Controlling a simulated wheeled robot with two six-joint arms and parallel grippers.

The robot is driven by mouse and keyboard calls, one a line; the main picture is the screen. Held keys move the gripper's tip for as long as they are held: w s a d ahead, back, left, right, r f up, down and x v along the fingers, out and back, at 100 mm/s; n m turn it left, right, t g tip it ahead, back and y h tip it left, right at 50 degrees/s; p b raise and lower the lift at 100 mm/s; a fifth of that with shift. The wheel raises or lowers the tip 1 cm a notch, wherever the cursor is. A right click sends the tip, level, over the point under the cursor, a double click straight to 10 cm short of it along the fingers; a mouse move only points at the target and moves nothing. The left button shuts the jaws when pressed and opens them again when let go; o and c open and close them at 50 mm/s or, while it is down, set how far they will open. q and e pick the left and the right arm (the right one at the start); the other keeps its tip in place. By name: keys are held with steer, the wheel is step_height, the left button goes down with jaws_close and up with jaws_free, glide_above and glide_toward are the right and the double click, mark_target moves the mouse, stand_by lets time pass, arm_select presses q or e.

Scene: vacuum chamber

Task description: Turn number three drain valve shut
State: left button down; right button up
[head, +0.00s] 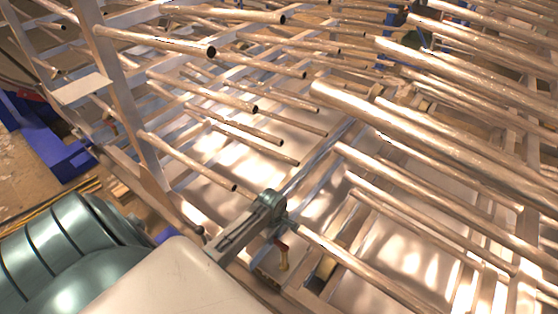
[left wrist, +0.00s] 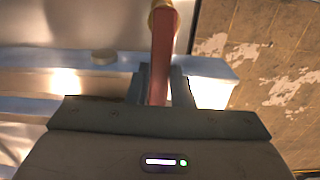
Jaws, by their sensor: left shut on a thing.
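A red lever (left wrist: 163,45) with a brass-coloured end shows in the left wrist view. It stands between the two grey fingers of my left gripper (left wrist: 162,90), which is shut on it. In the head view my left gripper (head: 270,204) reaches in from the lower left, its tip among the metal pipes. A red handle with a brass-coloured end (head: 283,258) hangs just below that tip. The valve body is mostly hidden by the gripper and pipes. I cannot read any number on it. My right gripper is not in view.
Several long metal pipes (head: 400,126) run across the frame above and right of the gripper. An upright metal post (head: 130,95) stands at the left. Blue supports (head: 58,150) stand at the far left.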

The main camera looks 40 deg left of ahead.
arm_select(q)
steer(key=c, duration=1.3)
jaws_free()
step_height(320, 180, up, 11)
steer(key=shift+f+b, duration=0.1)
steer(key=shift+b, duration=0.65)
